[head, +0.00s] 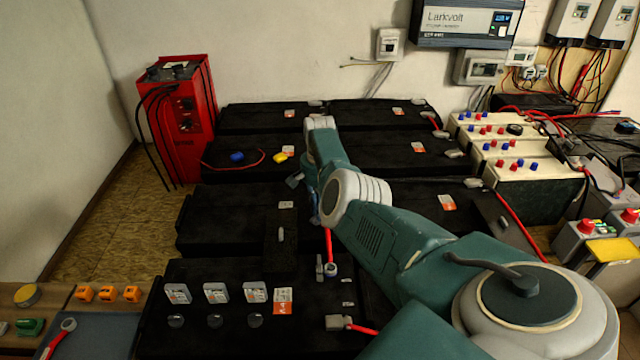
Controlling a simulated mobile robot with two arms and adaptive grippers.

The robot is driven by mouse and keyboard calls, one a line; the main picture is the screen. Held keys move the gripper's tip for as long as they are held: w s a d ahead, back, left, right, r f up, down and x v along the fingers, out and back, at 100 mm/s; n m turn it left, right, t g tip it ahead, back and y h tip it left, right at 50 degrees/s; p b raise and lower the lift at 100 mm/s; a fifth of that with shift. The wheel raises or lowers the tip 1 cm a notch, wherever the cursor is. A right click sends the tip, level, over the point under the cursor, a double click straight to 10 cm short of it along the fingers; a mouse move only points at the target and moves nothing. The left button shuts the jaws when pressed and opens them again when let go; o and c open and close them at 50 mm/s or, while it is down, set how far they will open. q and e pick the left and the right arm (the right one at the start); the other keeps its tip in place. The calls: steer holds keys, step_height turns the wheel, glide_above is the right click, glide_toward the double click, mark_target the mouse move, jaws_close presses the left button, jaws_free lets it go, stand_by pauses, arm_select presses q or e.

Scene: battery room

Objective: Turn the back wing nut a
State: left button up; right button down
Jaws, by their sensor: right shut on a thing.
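My right arm reaches in from the lower right and bends down over the black batteries (225,232). Its gripper (314,212) points down and is mostly hidden behind my own arm. It is shut at the back end of a short red cable (328,245), where the back wing nut sits; the nut itself is hidden. The cable's front end has a ring lug (331,270) on the front battery, beside a small grey upright piece (319,266). Another small grey piece (281,235) stands on the black block to the left. My left gripper is out of view.
A red charger cabinet (180,120) stands at the back left. White batteries with red and blue caps (520,165) are at the right. A tray (105,335) with a red-handled tool (62,335) is at the lower left. Floor at the left is clear.

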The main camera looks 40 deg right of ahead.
steer(key=n, duration=0.6)
steer(key=shift+w+a, duration=0.1)
steer(key=shift+w, duration=0.2)
steer(key=shift+n, duration=0.3)
steer(key=c, duration=1.7)
jaws_free()
steer(key=shift+o, duration=0.2)
steer(key=shift+r, duration=0.1)
step_height(320, 180, up, 12)
